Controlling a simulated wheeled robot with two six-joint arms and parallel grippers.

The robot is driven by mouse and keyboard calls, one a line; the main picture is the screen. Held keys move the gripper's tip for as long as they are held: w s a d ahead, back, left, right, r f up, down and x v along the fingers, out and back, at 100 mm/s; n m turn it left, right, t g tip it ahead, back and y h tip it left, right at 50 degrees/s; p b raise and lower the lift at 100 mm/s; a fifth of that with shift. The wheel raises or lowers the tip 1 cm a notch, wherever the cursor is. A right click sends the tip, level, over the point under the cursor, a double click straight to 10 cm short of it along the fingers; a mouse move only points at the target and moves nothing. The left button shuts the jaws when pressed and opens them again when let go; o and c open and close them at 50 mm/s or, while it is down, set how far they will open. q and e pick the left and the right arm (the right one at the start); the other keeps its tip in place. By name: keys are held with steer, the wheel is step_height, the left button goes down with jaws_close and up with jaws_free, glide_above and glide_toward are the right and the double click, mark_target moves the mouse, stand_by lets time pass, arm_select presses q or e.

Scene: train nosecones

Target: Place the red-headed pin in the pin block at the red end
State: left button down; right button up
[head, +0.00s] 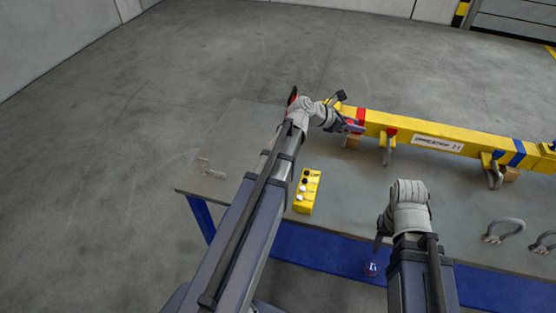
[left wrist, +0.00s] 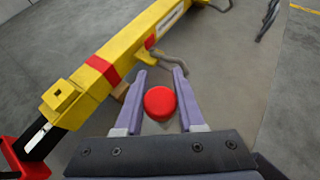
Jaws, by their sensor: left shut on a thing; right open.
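My left gripper (head: 352,126) is shut on the red-headed pin, whose round red head (left wrist: 159,102) shows between the two purple fingers in the left wrist view. The pin's shank is hidden below the head. The gripper is beside the red-banded end of the yellow beam (head: 425,131). A small yellow block (left wrist: 61,96) with a darker recess sits on this end, past the red band (left wrist: 102,69); it looks like the pin block. In the left wrist view, the held pin is to the right of the block, apart from it. My right gripper (head: 371,267) is open near the table's front edge.
A yellow box with black and white buttons (head: 306,192) stands on the grey table (head: 340,195). Shackles hang at the beam (head: 387,152), and loose ones (head: 502,231) lie at the right. A small bracket (head: 211,168) lies at the left. The table's middle is clear.

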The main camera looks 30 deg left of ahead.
arm_select(q)
steer(key=a+f+n+t+y+b, duration=0.1)
steer(key=a+f+n+y+b, duration=0.25)
steer(key=a, duration=1.05)
steer(key=a+f+n+t+y+b, duration=0.2)
steer(key=a+f+n+b, duration=0.15)
steer(key=a, duration=0.95)
steer(key=shift+m, duration=0.4)
steer(key=f+b, duration=0.4)
steer(key=w+f+b, duration=0.1)
steer(key=f+b, duration=0.1)
steer(key=f, duration=0.1)
steer(key=shift+a, duration=0.1)
steer(key=shift+f, duration=0.1)
step_height(320, 180, down, 4)
steer(key=b, duration=0.3)
steer(key=shift+r+b, duration=0.25)
steer(key=shift+b, duration=0.1)
